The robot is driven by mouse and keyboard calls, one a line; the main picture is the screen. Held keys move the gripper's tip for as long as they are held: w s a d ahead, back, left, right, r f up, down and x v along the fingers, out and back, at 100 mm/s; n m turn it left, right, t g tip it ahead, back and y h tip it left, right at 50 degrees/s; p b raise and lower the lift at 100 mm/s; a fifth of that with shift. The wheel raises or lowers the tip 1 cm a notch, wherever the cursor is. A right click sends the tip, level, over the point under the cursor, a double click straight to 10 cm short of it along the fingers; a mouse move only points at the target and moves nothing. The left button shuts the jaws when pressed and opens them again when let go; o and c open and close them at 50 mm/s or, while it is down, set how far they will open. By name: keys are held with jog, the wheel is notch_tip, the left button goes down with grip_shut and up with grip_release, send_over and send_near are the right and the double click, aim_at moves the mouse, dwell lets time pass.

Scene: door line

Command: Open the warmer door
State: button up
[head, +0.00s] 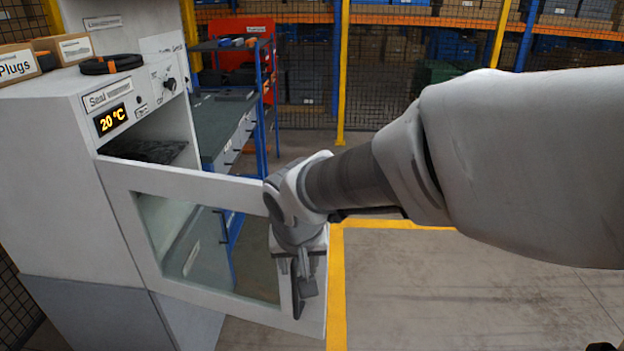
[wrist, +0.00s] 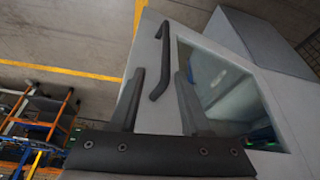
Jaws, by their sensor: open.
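The warmer (head: 60,150) is a white cabinet at the left of the head view, with a "Seal" label and a 20 °C display. Its white door (head: 205,185) has a glass window and stands swung out, the opening showing behind it. The door also shows in the wrist view (wrist: 150,118). The dark bar handle (wrist: 164,62) is on the door's free edge side. My gripper (head: 303,285) is at that edge; in the wrist view (wrist: 158,76) its fingers are spread, with the handle's near end between or just beyond the tips. Contact cannot be told.
A blue-framed bench (head: 225,120) stands behind the door. Plug boxes (head: 20,62) and a black coil (head: 110,64) lie on the warmer top. Open floor (head: 450,300) with a yellow line (head: 337,285) is to the right.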

jog(key=v, duration=0.8)
jog(key=shift+r+p, duration=0.25)
jog(key=shift+p, duration=0.2)
jog(key=shift+s, duration=0.2)
